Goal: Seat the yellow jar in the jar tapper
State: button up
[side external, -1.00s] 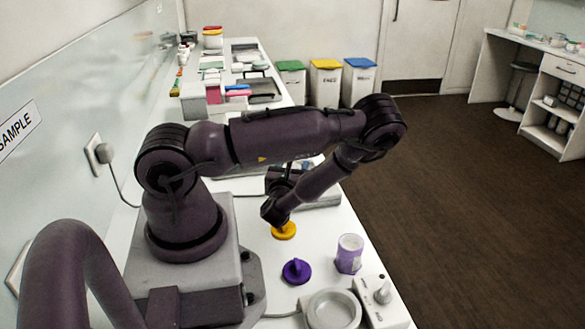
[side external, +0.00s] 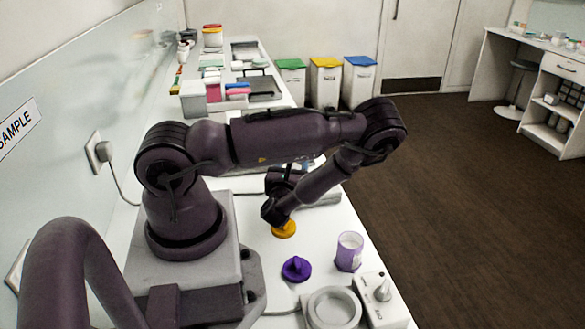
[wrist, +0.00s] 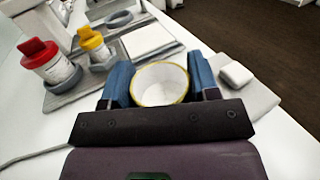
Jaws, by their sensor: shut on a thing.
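The yellow jar (wrist: 161,92) is white inside with a yellow rim. In the wrist view it stands between the blue fingers of my gripper (wrist: 160,80), which is shut on it. It is open at the top and looks upright. A pale low device with a raised rounded block (wrist: 236,75) lies beside and partly under it; I cannot tell if this is the jar tapper or if the jar touches it. In the side view my arm hides the jar. A yellow lid (side external: 284,230) lies on the bench in front of my wrist.
A purple lid (side external: 296,269), a purple jar (side external: 348,252) and a grey round dish (side external: 334,309) beside a knobbed box (side external: 379,301) stand nearer the camera. In the wrist view, a red-capped bottle (wrist: 50,62) and a yellow-capped bottle (wrist: 94,45) stand at left.

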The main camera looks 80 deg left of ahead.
jog(key=o, duration=1)
jog(key=shift+o, duration=0.2)
jog(key=shift+d, duration=0.1)
jog(key=v, duration=1.2)
jog(key=d+r+n+h, duration=0.5)
jog(key=r+n, duration=0.2)
jog(key=r, duration=0.2)
jog(key=w+d+r+n+g+h, duration=0.1)
jog(key=d+r+n+h, duration=0.4)
jog(key=r+n, duration=0.3)
jog(key=d+r+n+h, duration=0.5)
jog(key=r+n+h, duration=0.1)
jog(key=r, duration=0.5)
jog(key=shift+w+d+r+n+g, duration=0.2)
jog(key=shift+w+r+n+g, duration=0.15)
jog(key=shift+n, duration=0.55)
